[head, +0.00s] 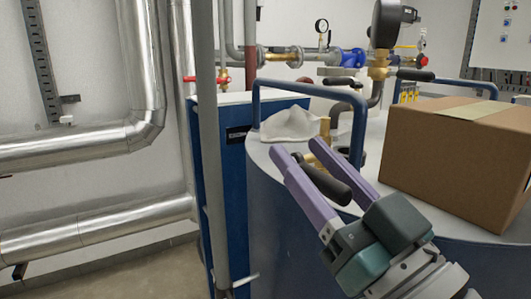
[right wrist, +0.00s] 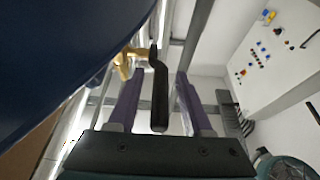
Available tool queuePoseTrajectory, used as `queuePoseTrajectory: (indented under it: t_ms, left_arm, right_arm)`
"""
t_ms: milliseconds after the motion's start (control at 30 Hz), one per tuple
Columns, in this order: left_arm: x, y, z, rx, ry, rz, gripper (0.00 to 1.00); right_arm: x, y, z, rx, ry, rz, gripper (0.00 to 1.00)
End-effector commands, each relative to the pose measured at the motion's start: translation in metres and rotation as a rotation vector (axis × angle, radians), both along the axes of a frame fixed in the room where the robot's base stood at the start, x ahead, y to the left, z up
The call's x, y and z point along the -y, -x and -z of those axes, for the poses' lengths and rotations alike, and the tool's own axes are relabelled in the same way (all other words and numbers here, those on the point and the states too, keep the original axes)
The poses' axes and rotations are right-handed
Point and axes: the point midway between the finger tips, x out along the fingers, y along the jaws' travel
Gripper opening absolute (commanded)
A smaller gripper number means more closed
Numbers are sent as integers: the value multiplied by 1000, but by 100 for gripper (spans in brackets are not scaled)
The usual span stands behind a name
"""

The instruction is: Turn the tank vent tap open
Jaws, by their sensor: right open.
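The tank vent tap, a brass fitting with a black lever (head: 328,184), stands on top of the grey-blue tank (head: 272,205). My right gripper (head: 298,148) reaches in from the lower right with its two purple fingers apart. The lever lies between the fingers and runs roughly along them. In the right wrist view, the black lever (right wrist: 160,95) shows between the open fingers, with gaps on both sides, and its brass body (right wrist: 124,64) sits just beyond on the left. I cannot tell how far the tap is turned. My left gripper is not in view.
A cardboard box (head: 447,150) stands on the tank to the right. A blue rail (head: 310,88) arches over the tank top, near a crumpled white cloth (head: 290,125). Another black lever (head: 415,75) sits behind. A grey vertical pipe (head: 208,150) stands left.

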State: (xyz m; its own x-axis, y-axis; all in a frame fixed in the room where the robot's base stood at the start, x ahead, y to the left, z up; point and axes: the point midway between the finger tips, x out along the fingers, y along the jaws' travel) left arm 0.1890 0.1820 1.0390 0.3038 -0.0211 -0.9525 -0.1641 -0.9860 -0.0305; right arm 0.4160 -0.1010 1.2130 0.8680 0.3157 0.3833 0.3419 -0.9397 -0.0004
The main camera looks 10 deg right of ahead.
Motion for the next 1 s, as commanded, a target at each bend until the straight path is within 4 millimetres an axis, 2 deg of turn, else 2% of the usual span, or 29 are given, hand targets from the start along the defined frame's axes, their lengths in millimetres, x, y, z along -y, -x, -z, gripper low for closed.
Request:
queuePoseTrajectory:
  t_ms: [233, 667, 1000]
  left_arm:
    - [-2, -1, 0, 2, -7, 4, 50]
    - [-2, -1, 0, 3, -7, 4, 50]
    - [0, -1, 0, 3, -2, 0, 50]
  right_arm:
    - [0, 0, 0, -1, 0, 0, 48]
    - [0, 0, 0, -1, 0, 0, 0]
    - [0, 0, 0, 0, 1, 0, 0]
